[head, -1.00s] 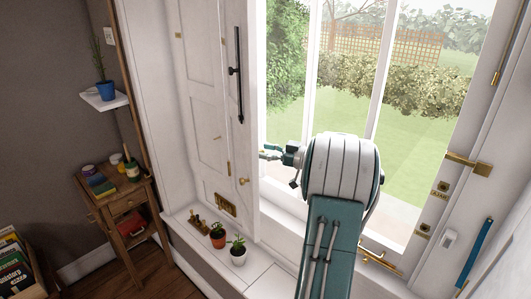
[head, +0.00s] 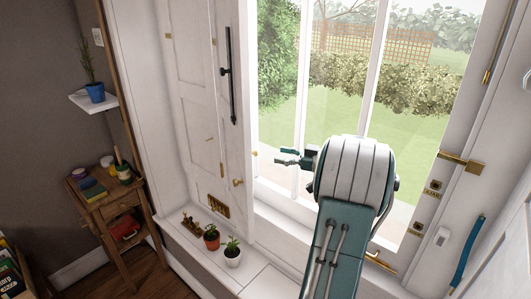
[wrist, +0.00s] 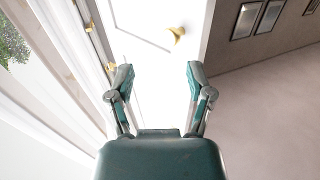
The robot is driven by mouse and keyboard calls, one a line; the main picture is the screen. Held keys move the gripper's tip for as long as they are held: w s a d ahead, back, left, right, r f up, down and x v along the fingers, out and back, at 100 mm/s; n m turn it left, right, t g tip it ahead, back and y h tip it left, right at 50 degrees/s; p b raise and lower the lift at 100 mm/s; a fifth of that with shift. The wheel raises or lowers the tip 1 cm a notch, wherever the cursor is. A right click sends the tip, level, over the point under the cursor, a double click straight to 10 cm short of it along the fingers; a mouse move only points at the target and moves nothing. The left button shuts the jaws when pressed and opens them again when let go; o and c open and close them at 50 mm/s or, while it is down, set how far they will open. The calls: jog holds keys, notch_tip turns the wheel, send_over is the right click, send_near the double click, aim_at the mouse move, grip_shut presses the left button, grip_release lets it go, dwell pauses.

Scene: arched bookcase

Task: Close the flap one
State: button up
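The flap, a white panelled shutter (head: 188,65), stands folded open at the left side of the window in the head view. It has a small brass knob (head: 238,182) and a dark vertical bar near its edge. In the wrist view the white panel (wrist: 150,75) and its brass knob (wrist: 177,33) are ahead of the fingers. My gripper (head: 281,157) is to the right of the shutter edge, in front of the glass, pointing left at about knob height. In the wrist view my gripper (wrist: 160,77) is open and empty, with the knob beyond the fingertips.
Two potted plants (head: 222,243) stand on the sill (head: 263,275) below the shutter. A wooden side table (head: 115,212) and a wall shelf (head: 100,102) are at the left. A brass window latch (head: 460,162) is at the right. Framed pictures (wrist: 258,18) hang beyond in the wrist view.

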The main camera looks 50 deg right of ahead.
jog(key=v, duration=0.4)
jog(key=shift+s+d, duration=0.1)
jog(key=shift+s, duration=0.1)
jog(key=c, duration=0.5)
jog(key=shift+w+r, duration=0.15)
jog(key=shift+r, duration=0.05)
grip_shut()
jog(key=n+t+h, duration=0.1)
jog(key=n+h, duration=0.3)
jog(key=n, duration=0.3)
send_near(242, 149)
notch_tip(242, 149, up, 2)
jog(key=a+n+h, duration=0.4)
jog(key=a+n, duration=0.2)
jog(key=a, duration=0.2)
jog(key=shift+w+d, duration=0.8)
jog(key=shift+w, duration=0.5)
jog(key=shift+w+d, duration=0.75)
jog(key=shift+w, duration=0.55)
jog(key=shift+w+d, duration=0.8)
jog(key=shift+w, duration=0.5)
